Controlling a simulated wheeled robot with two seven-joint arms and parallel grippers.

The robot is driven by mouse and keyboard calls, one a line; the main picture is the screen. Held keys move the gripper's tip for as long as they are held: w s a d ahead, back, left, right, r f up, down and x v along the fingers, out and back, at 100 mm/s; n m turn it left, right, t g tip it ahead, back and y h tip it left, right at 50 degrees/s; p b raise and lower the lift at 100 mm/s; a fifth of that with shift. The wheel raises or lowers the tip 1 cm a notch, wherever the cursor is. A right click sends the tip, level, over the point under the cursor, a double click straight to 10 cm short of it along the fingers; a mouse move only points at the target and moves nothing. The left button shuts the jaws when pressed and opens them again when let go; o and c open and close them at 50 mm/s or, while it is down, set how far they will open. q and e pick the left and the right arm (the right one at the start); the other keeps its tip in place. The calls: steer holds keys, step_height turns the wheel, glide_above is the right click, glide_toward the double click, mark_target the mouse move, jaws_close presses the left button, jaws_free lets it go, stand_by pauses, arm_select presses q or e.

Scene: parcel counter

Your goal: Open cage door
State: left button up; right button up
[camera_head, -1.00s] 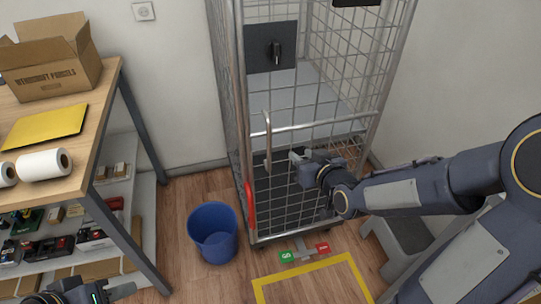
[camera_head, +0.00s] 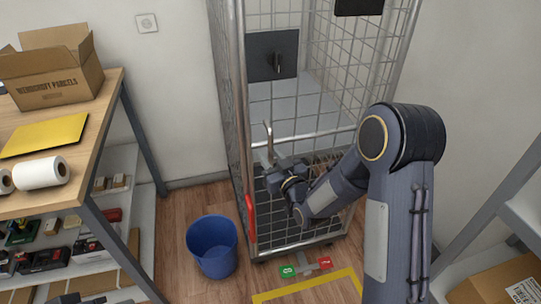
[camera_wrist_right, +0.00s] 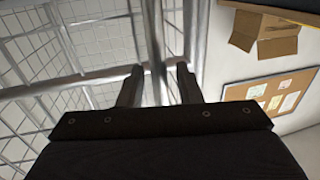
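The tall wire cage stands ahead with its mesh door (camera_head: 325,134) facing me. The door appears shut. A grey upright handle (camera_head: 268,136) stands at the door's left side and shows in the wrist view as a bar (camera_wrist_right: 153,45). My right gripper (camera_head: 267,163) is at the handle's lower part. In the wrist view its two fingers (camera_wrist_right: 158,85) are apart, with the bar between them and gaps showing. A black latch knob (camera_head: 277,62) sits on a dark plate above. Only a bit of my left gripper (camera_head: 75,299) shows at the bottom left edge.
A blue bin (camera_head: 212,247) stands on the floor left of the cage. A green and red floor piece (camera_head: 305,268) and yellow floor tape (camera_head: 310,285) lie before it. A bench with a cardboard box (camera_head: 52,80) is at left, and a grey shelf (camera_head: 525,205) at right.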

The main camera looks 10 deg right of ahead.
steer(key=shift+w, duration=0.2)
steer(key=shift+c, duration=0.3)
jaws_close()
steer(key=shift+s, duration=0.1)
